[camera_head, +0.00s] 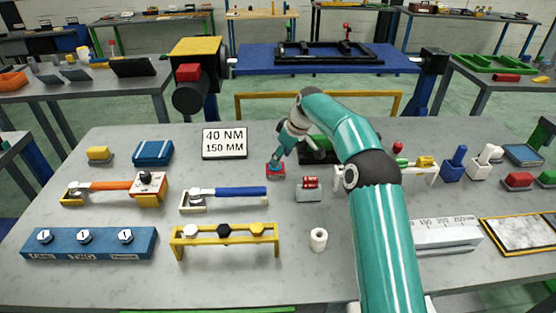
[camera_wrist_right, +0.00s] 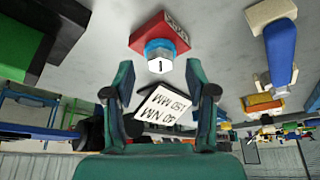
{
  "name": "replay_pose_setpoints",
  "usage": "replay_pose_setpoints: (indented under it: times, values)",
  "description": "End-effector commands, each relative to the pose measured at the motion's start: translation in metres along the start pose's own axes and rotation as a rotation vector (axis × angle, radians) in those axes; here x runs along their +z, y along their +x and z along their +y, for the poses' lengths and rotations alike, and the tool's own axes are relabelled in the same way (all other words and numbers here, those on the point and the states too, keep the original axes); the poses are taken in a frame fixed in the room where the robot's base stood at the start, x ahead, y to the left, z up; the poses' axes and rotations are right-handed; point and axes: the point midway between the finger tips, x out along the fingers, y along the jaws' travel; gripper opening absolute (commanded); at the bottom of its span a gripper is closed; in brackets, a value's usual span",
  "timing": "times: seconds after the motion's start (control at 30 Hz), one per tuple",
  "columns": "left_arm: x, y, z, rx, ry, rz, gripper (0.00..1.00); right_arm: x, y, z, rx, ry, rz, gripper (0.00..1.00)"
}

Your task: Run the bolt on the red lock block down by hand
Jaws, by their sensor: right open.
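The red lock block (camera_head: 276,175) sits on the grey bench in the middle of the head view. In the right wrist view the red block (camera_wrist_right: 160,30) carries a bolt (camera_wrist_right: 160,64) with a white hex head marked "1" above a blue collar. My right gripper (camera_head: 279,160) is just above the block and partly hides the bolt there. In the right wrist view the gripper (camera_wrist_right: 160,72) is open, with a finger on either side of the bolt head. Gaps show between the head and both fingers. My left gripper is not in view.
A "40 NM 150 MM" sign (camera_head: 224,142) stands left of the block. A blue-handled wrench (camera_head: 238,191) lies on a rack in front of it. A small grey block with red pieces (camera_head: 309,190) is close at right. A yellow rack (camera_head: 224,240) holds several bolts.

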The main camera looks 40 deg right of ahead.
Motion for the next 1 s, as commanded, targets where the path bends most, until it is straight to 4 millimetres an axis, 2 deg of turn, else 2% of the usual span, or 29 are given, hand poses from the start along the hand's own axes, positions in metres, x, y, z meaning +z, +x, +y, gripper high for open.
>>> replay_pose_setpoints:
  times: [0.2,0.53,0.87,1.0]
  values:
    - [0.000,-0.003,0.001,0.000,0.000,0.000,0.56,0.000,0.021,0.000,0.000,0.000,0.000,0.56]
    - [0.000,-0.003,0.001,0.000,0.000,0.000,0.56,0.000,0.023,0.000,0.000,0.000,0.000,0.56]
    - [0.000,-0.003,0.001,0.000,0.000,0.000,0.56,0.000,0.023,0.000,0.000,0.000,0.000,0.01]
    - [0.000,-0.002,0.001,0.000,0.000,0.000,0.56,-0.002,0.024,-0.002,0.000,-0.001,0.000,0.00]
